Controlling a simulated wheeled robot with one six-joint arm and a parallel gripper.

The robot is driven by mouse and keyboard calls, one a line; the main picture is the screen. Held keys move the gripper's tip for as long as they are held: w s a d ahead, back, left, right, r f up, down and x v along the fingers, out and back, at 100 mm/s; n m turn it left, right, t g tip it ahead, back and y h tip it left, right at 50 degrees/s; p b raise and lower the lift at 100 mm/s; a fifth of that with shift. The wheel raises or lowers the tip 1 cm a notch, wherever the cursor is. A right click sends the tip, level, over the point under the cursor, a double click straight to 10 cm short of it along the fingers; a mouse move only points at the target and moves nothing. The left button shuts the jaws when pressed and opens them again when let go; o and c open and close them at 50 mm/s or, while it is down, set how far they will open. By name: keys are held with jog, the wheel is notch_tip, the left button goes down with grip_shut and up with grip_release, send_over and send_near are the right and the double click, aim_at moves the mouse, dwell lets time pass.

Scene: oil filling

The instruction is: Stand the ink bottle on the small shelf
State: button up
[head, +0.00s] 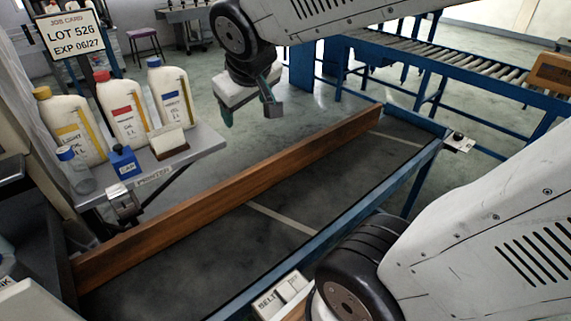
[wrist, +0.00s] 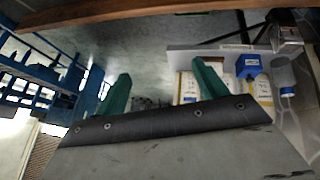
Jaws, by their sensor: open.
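On the grey shelf (head: 203,143) stand a small squat blue bottle (head: 122,161) with a white label and dark top, and a clear cylindrical bottle (head: 76,172) with a blue cap at the left end. I cannot tell for sure which is the ink bottle; the labels are too small to read. Both show at the right of the wrist view, blue one (wrist: 249,66) and clear one (wrist: 283,76). My gripper (head: 250,110) is open and empty, in the air right of the shelf; its green fingers (wrist: 162,72) stand wide apart in the wrist view.
A job card sign (head: 66,37) rises behind. A metal device (head: 124,203) is below the shelf's front. A wooden rail (head: 225,195) borders the dark belt (head: 290,225).

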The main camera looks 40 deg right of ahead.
jog(key=s+a+f+g+y, duration=0.1)
jog(key=s+a+g, duration=0.1)
jog(key=s, duration=0.6)
jog(key=s+a+f+g+y, duration=0.1)
jog(key=s+a+f+g, duration=0.1)
jog(key=s, duration=0.6)
jog(key=shift+s+a+g+y, duration=0.15)
jog(key=shift+a+g+y, duration=0.2)
jog(key=shift+g+y, duration=0.05)
